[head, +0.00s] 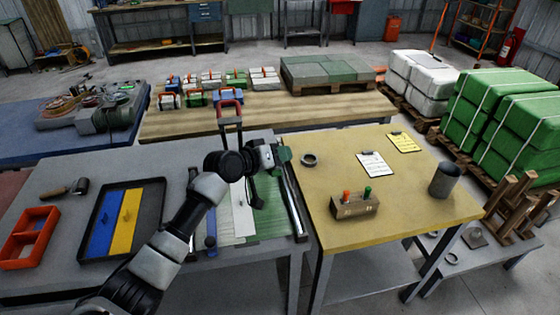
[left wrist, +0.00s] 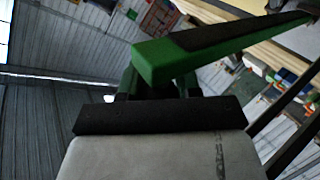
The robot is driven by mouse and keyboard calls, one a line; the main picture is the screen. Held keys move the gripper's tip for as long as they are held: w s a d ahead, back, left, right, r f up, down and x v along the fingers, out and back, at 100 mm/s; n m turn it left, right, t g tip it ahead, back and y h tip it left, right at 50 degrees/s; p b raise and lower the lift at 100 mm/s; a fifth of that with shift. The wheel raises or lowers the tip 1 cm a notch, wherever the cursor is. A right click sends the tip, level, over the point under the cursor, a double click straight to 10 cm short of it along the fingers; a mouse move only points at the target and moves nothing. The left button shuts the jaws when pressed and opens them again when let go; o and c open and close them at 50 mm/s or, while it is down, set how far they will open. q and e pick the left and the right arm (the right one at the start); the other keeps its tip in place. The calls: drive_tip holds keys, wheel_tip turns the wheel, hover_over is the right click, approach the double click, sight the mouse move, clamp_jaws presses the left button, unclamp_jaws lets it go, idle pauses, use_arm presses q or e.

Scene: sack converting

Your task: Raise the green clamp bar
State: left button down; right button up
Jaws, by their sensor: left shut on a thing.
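The green clamp bar (left wrist: 225,42) crosses the upper part of the left wrist view, with a dark strip along it and its near green end close to my gripper. In the head view a small green part of the bar (head: 284,154) shows beside my left gripper (head: 272,156); the rest is hidden behind the hand and wrist. My left gripper is shut on the bar, above the grey table's right side. Below it lies a green and white striped sheet (head: 240,226). My right gripper is not in view.
A yellow-topped table (head: 400,215) on the right holds a wooden block with red and green pegs (head: 354,205), a ring (head: 309,161) and a grey cup (head: 444,181). A black tray (head: 147,225) lies left of my arm.

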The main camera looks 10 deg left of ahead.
use_arm(q)
drive_tip(key=shift+w+r, duration=0.1)
drive_tip(key=shift+r, duration=0.05)
drive_tip(key=c, duration=0.8)
unclamp_jaws()
drive_tip(key=shift+b+v, duration=1.15)
drive_tip(key=shift+v, duration=4.25)
drive_tip(key=shift+c, duration=0.2)
